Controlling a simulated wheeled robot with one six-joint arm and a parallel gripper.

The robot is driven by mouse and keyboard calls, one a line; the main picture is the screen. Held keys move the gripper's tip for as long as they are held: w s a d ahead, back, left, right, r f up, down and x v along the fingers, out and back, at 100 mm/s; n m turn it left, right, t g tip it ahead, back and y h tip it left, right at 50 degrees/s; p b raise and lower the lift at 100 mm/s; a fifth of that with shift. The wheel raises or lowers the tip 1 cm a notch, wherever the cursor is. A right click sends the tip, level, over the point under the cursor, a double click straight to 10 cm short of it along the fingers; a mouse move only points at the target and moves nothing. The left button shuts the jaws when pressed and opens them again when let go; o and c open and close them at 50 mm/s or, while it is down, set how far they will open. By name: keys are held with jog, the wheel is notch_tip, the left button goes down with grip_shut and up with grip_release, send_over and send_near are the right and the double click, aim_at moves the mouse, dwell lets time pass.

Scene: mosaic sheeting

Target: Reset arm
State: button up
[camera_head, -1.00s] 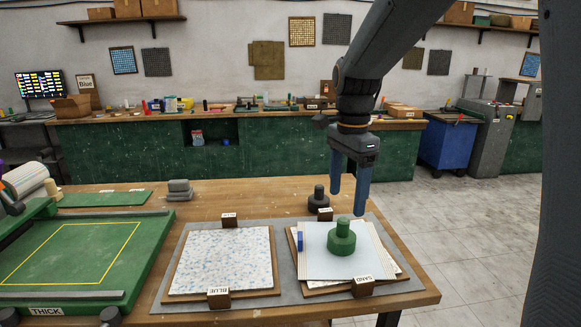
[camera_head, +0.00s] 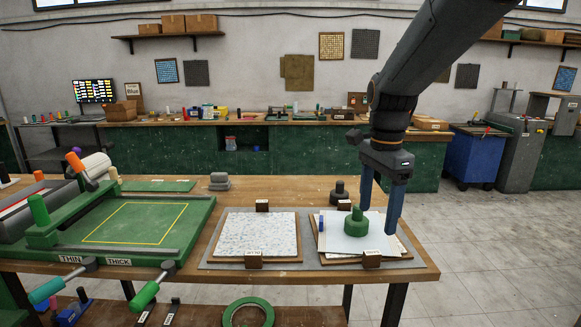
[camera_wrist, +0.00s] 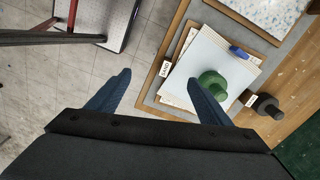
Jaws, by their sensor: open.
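My gripper (camera_head: 381,206) is open, with two blue fingers and nothing between them. It hangs over the right end of the wooden table, just right of a green knobbed weight (camera_head: 356,222). The weight stands on white sheets (camera_head: 340,243) on the board labelled SAND (camera_head: 372,259). In the wrist view the fingers (camera_wrist: 158,97) spread apart, and the right finger overlaps the sheets close to the green weight (camera_wrist: 212,84).
A blue-speckled mosaic sheet (camera_head: 257,233) lies on a board to the left. A dark weight (camera_head: 339,191) stands behind the sheets. A green press (camera_head: 135,222) fills the table's left side. Open floor (camera_head: 480,260) lies to the right.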

jog(key=s+f+n, duration=1.4)
jog(key=s+f, duration=0.1)
jog(key=s, duration=0.2)
jog(key=shift+n+t, duration=0.3)
jog(key=shift+n, duration=0.1)
